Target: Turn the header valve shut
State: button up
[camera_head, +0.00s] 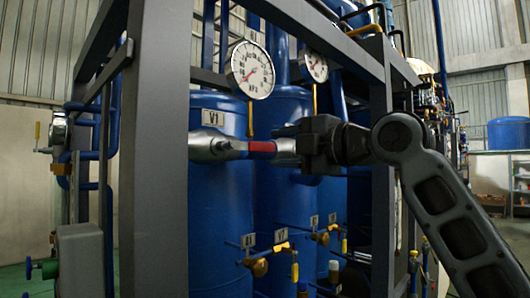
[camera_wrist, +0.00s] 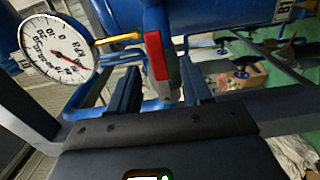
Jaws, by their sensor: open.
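The header valve has a red handle (camera_head: 262,146) beside a silvery fitting (camera_head: 208,147), in front of the blue vessels under the V1 label. In the wrist view the red handle (camera_wrist: 157,56) stands nearly upright between the two dark fingers. My gripper (camera_head: 287,147) reaches in from the right to the right end of the handle. Its fingers (camera_wrist: 160,72) are apart, with a gap on each side of the handle in the wrist view. I cannot tell how deep the handle sits between them. The valve's stem is largely hidden.
A round pressure gauge (camera_head: 252,70) hangs just above the handle, and a second gauge (camera_head: 315,67) is further back. A grey frame post (camera_head: 160,150) stands left of the valve. Brass valves (camera_head: 258,267) with yellow parts sit below. Blue vessels (camera_head: 220,215) fill the space behind.

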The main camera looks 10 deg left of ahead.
aim_at(264, 148)
jog(key=shift+w+a+r, duration=0.25)
jog(key=shift+w+a, duration=0.1)
jog(key=shift+a, duration=0.05)
jog(key=p+x, duration=0.1)
jog(key=x, duration=0.5)
jog(key=shift+w+a+f+p, duration=0.1)
jog(key=shift+w+a+p, duration=0.15)
jog(key=shift+p, duration=0.1)
grip_shut()
